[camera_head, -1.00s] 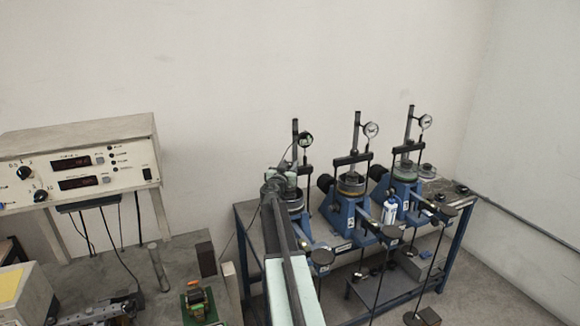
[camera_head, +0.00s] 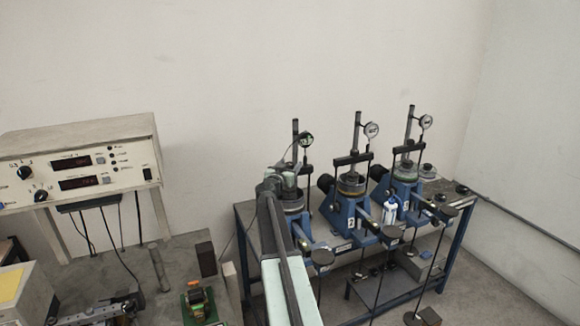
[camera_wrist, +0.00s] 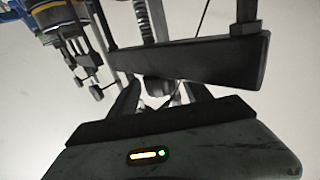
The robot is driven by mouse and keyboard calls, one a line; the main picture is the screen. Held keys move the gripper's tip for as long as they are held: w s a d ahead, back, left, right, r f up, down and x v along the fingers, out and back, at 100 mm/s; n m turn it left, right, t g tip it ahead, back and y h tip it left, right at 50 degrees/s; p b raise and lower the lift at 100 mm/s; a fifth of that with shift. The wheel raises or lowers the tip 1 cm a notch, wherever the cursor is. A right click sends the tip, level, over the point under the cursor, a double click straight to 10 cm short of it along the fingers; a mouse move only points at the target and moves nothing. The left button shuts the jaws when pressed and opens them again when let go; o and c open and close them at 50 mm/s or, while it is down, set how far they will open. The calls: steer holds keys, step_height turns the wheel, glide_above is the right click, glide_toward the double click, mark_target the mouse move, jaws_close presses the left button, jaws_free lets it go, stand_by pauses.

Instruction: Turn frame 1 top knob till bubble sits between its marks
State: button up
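Three blue lever frames stand on a bench in the head view. The left one (camera_head: 309,233) is partly hidden behind my arm; I cannot read which is frame 1. My gripper (camera_head: 282,180) is at the upper part of that left frame. In the wrist view, my gripper (camera_wrist: 160,90) has its two fingers apart, below a dark crossbar (camera_wrist: 205,60). A dark rounded knob-like part (camera_wrist: 158,88) shows between the fingers, with gaps beside it; contact cannot be told. No bubble or marks can be made out.
The middle frame (camera_head: 350,208) and right frame (camera_head: 405,196) stand close beside the left one, with upright posts and dial gauges. A control box (camera_head: 80,163) is at left. Hanging rods and weights are below the bench front.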

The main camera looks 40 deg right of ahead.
steer(key=v, duration=0.8)
steer(key=shift+w, duration=0.1)
steer(key=shift+d, duration=0.1)
